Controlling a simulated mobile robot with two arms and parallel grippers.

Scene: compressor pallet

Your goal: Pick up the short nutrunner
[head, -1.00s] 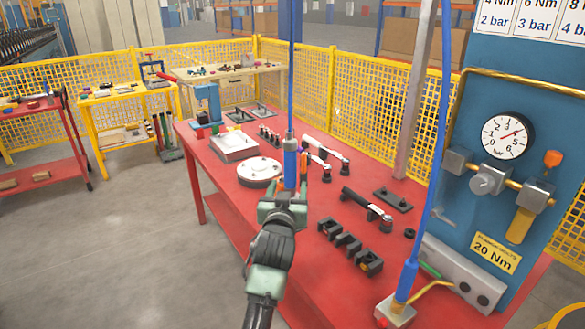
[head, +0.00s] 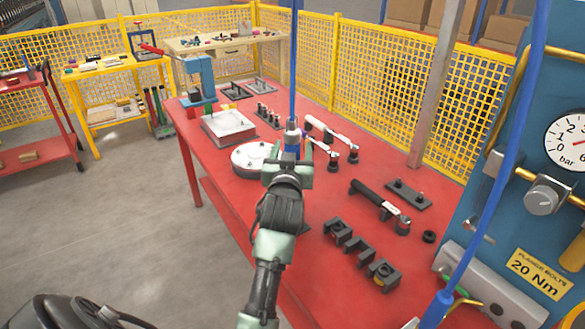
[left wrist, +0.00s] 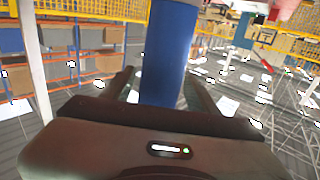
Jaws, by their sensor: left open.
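The gripper hides the tool's lower end in the head view. A second blue tool (head: 438,308) on a hose is at the lower right, partly cut off. My right gripper is not in view.
The red table (head: 190,133) holds a round white flange (head: 250,158), a square metal plate (head: 228,127), a black-handled wrench (head: 378,203) and several black blocks (head: 350,243). A blue panel with a gauge (head: 570,140) stands at the right. Yellow mesh fencing (head: 375,85) runs behind.

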